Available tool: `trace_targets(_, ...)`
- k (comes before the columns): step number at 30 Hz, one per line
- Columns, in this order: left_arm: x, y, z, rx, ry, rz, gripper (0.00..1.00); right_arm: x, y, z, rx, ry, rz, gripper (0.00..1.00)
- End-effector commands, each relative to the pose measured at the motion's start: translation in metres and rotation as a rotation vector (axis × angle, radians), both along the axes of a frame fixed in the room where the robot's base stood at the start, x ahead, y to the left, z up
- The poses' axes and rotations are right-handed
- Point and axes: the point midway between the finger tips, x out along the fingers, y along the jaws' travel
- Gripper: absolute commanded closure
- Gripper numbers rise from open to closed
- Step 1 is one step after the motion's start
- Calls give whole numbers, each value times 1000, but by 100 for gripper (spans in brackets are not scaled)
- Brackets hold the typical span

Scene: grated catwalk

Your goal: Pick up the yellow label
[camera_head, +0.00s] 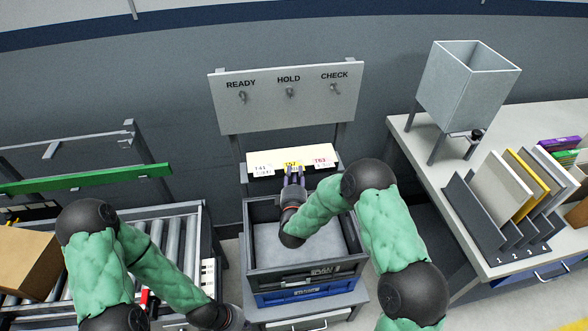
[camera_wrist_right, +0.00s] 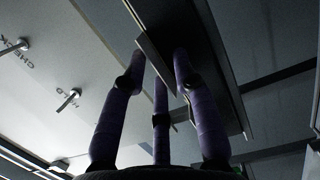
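My left gripper (camera_head: 236,319) is only partly in view at the bottom edge, far from the labels.
A board (camera_head: 285,100) marked READY, HOLD and CHECK has hooks above the ledge. A grey bin (camera_head: 256,259) stands below on a blue crate (camera_head: 300,294). A roller conveyor (camera_head: 186,237) with a cardboard box (camera_head: 26,262) is left. A bench with a hopper (camera_head: 470,85) and folders (camera_head: 500,190) is right.

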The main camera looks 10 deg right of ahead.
Motion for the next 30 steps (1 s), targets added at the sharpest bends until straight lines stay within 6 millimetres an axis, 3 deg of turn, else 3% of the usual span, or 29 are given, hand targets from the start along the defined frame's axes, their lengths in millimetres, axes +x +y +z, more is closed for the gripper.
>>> trace_targets(8, 0, 0, 0, 0, 0, 0, 100, 3, -1, 1, 0, 0, 0, 71)
trace_targets(9, 0, 0, 0, 0, 0, 0, 100, 3, -1, 0, 0, 1, 0, 82)
trace_targets(13, 0, 0, 0, 0, 0, 0, 100, 3, -1, 0, 0, 1, 0, 100)
trace_targets(30, 0, 0, 3, 0, 0, 0, 100, 1, 0, 3, 0, 5, 1, 100)
